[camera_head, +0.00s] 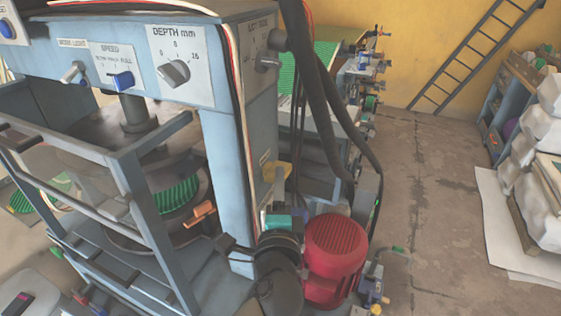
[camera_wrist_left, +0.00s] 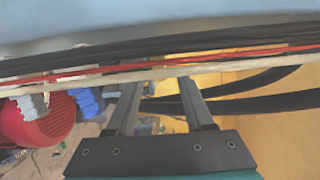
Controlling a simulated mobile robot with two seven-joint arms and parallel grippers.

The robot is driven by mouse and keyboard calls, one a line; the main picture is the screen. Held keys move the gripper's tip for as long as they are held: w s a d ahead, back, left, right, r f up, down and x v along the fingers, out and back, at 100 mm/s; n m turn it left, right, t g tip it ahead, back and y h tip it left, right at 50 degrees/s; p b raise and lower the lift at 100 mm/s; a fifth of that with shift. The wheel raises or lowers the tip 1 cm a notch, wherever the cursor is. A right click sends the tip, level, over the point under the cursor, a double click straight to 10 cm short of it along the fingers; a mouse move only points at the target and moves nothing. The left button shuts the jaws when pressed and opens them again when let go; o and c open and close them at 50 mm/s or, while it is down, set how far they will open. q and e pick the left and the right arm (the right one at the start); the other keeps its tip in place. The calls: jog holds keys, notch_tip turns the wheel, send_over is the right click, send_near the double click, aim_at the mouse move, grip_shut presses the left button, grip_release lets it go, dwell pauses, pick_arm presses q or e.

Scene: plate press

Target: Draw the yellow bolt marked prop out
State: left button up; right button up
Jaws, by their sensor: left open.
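The yellow bolt (camera_head: 276,171) sticks out of the side of the press's blue-grey upright, below a small label plate. Its marking is too small to read. My left gripper (camera_head: 278,208), with a teal body, is just below the bolt in the head view, apart from it. In the left wrist view its two dark fingers (camera_wrist_left: 162,88) are spread with nothing held between them. I cannot make out the bolt for certain in that view. My right gripper is not in view.
The red motor (camera_head: 335,253) stands close to the right of my left arm. Thick black hoses (camera_head: 325,90) hang right of the upright. Red, white and black cables (camera_wrist_left: 150,67) cross above the fingers. An orange handle (camera_head: 200,213) sits left of the upright. Floor (camera_head: 430,200) is open at right.

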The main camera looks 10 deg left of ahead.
aim_at(281, 164)
pick_arm(q)
jog(key=x, duration=0.8)
jog(key=shift+d, duration=0.1)
grip_shut()
jog(key=shift+d, duration=0.1)
dwell(1.2)
